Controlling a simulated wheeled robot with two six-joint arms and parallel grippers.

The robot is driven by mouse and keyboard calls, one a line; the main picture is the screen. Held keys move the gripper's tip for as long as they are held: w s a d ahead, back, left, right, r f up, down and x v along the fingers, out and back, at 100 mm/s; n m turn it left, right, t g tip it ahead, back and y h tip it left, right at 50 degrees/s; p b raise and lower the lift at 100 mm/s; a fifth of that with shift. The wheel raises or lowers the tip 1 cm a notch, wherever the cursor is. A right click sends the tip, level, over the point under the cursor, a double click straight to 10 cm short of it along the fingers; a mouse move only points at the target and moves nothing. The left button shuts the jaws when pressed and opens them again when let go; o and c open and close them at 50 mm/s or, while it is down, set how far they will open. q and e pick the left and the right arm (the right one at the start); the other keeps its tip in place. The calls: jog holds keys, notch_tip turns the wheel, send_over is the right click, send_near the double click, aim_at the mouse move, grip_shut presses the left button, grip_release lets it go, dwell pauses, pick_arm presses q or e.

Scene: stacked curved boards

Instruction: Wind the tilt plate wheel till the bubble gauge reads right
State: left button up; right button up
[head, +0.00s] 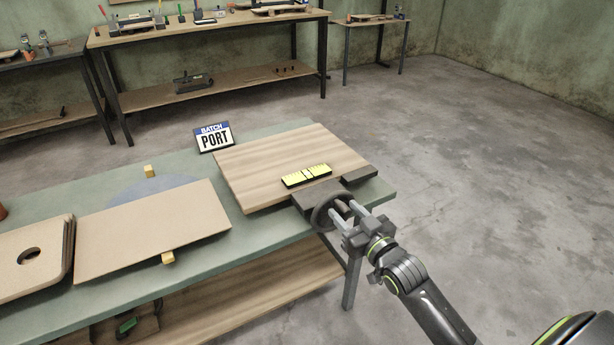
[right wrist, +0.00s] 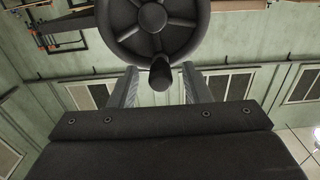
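The tilt plate (head: 268,160) is a wood-topped board at the right end of the green table. A yellow bubble gauge (head: 307,176) with dark marks lies on it near its front edge; the bubble is too small to read. The dark spoked wheel (head: 322,217) sits at the plate's front right corner and fills the top of the right wrist view (right wrist: 155,22). My right gripper (head: 345,208) is at the wheel. Its fingers (right wrist: 160,85) are apart, with the wheel's knob (right wrist: 161,74) between them and gaps on both sides. My left gripper is out of view.
Stacked curved boards (head: 30,275) are at far left. Floor to the right is clear.

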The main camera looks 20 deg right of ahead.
jog(key=shift+s, duration=0.15)
jog(key=s+p, duration=0.1)
jog(key=s, duration=0.1)
jog(key=s+p, duration=0.1)
jog(key=s, duration=0.1)
jog(key=shift+d+r, duration=0.1)
jog(key=shift+d, duration=0.1)
jog(key=s, duration=0.2)
jog(key=shift+s+p, duration=0.35)
jog(key=shift+d+f, duration=0.1)
jog(key=shift+f, duration=0.1)
